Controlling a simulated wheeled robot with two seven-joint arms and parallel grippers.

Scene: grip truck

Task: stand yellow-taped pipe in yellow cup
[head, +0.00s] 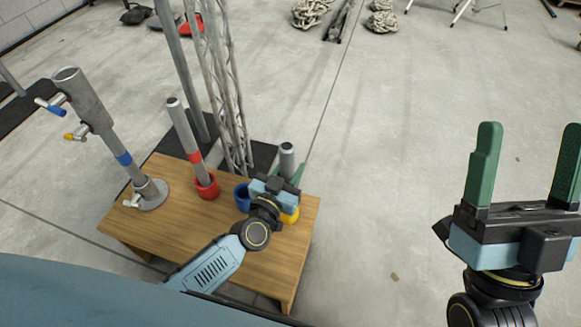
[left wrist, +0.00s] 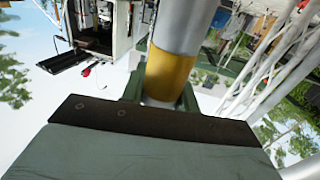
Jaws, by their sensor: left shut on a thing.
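The yellow-taped pipe is grey metal; its top (head: 287,160) shows just beyond my left gripper in the head view. Its yellow band (left wrist: 170,75) shows in the left wrist view. My left gripper (head: 288,176) is shut on this pipe, with green fingers on either side of it (left wrist: 162,95). The yellow cup (head: 291,215) shows partly below the gripper at the right of the wooden table. The gripper hides the pipe's lower end, so I cannot tell whether it is inside the cup. My right gripper (head: 532,130) is open and empty, away to the right.
A red cup (head: 208,190) on the wooden table (head: 205,222) holds a red-taped pipe (head: 185,135). A blue cup (head: 241,198) is partly hidden beside my left gripper. A blue-taped pipe (head: 110,135) leans in a metal base (head: 152,195) at left. Metal truss (head: 225,90) stands behind.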

